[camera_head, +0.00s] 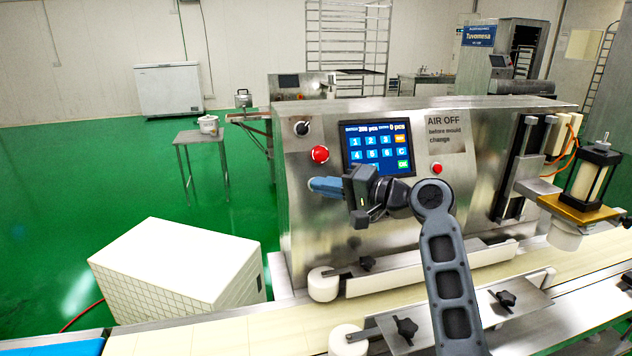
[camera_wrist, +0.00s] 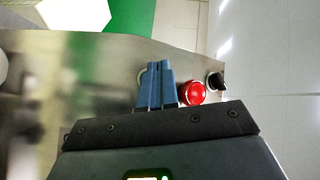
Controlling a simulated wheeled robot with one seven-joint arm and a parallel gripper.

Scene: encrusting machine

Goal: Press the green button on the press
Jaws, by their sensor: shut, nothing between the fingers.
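The press (camera_head: 330,230) is a steel machine with a control panel facing me. My gripper (camera_head: 314,184) is shut and empty, its blue fingers together, in front of the panel just below the red button (camera_head: 320,155). In the wrist view the fingertips (camera_wrist: 159,66) are over the panel, left of the red button (camera_wrist: 193,93). Part of a pale round rim (camera_wrist: 142,78) shows beside the fingers. No green push button is clearly visible; the fingers hide that spot. I cannot tell whether the fingertips touch the panel.
A black knob (camera_head: 302,129) sits above the red button. A touch screen (camera_head: 378,148) with blue keys and a small green key is to the right, with another red button (camera_head: 437,168) beyond it. A conveyor (camera_head: 250,330) runs below. A white tiled box (camera_head: 175,268) stands at left.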

